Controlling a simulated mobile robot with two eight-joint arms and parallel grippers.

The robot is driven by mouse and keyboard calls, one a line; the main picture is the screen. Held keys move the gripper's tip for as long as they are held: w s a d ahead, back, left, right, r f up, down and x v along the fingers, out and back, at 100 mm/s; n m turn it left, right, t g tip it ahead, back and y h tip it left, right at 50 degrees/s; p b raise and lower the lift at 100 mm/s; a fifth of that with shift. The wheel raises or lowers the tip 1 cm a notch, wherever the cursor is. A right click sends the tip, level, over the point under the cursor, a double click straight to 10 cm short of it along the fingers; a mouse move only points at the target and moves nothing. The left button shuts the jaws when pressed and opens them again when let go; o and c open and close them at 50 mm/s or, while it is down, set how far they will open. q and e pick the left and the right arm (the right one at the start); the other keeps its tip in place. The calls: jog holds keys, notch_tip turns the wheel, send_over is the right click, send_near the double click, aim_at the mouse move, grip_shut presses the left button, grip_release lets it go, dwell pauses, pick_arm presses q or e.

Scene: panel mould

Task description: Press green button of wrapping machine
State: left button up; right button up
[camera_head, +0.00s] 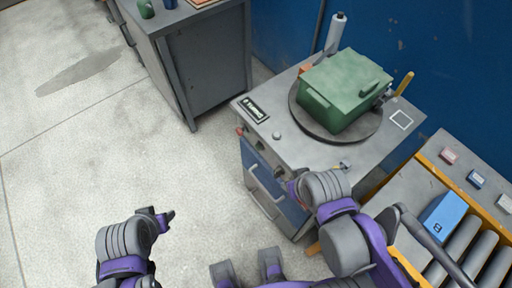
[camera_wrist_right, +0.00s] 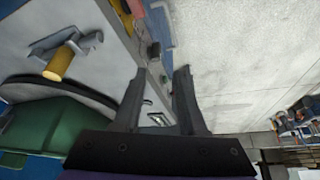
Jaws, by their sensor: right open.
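The wrapping machine (camera_head: 222,112) is a grey-topped cabinet with a blue front, and a green lidded box (camera_head: 345,88) sits on its dark turntable (camera_head: 309,123). A reddish knob (camera_head: 240,131) and a few small dark controls lie along its front edge. I cannot make out which control is the green button. My right gripper (camera_wrist_right: 158,72) is open and empty over this edge, a dark knob (camera_wrist_right: 153,50) showing between and beyond its fingers. In the head view its fingers are mostly hidden by my arm. My left gripper (camera_head: 168,217) hangs over the floor, away from the machine; its jaws are unclear.
A roller conveyor (camera_head: 455,245) with a blue box (camera_head: 442,216) stands at the right, close to my right arm. A grey cabinet (camera_head: 208,60) stands at the back left. A yellow handle (camera_wrist_right: 59,63) rises near the turntable. The floor at left is clear.

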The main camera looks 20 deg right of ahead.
grip_shut()
dwell(1.3)
